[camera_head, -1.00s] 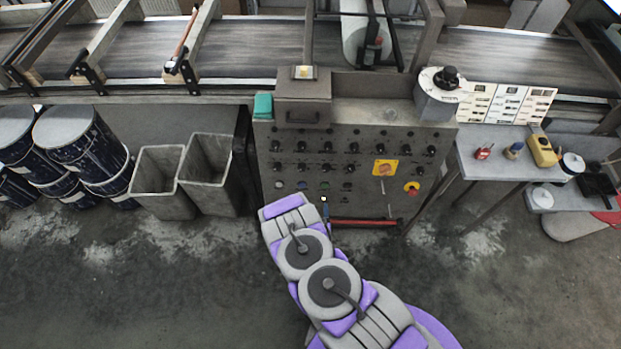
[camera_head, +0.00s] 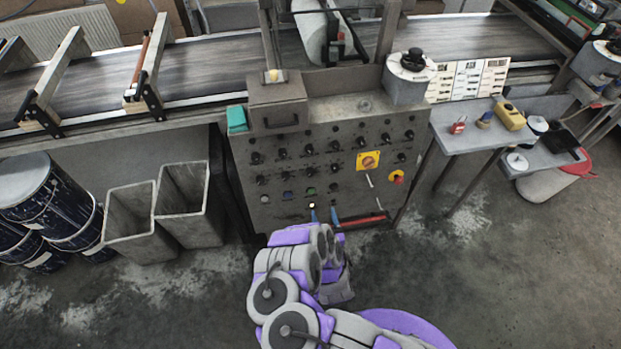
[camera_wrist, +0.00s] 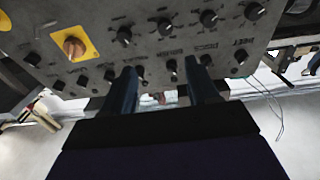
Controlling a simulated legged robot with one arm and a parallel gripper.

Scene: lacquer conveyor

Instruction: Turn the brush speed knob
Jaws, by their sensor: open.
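The grey control panel (camera_head: 330,165) carries rows of small black knobs, also seen close up in the wrist view (camera_wrist: 220,55). Their labels are too small to read, so I cannot tell which is the brush speed knob. A black knob (camera_wrist: 171,68) shows between the finger tips in the wrist view, beyond them. My gripper (camera_head: 323,214) is open and empty in front of the panel's lower edge; its two dark fingers point at the panel in the wrist view (camera_wrist: 162,78). No contact with a knob is visible.
A yellow plate with a rotary switch (camera_head: 368,161) and a red button (camera_head: 396,177) sit on the panel's right side. Grey bins (camera_head: 132,222) and drums (camera_head: 40,200) stand left. A side table (camera_head: 470,140) stands right. The floor in front is clear.

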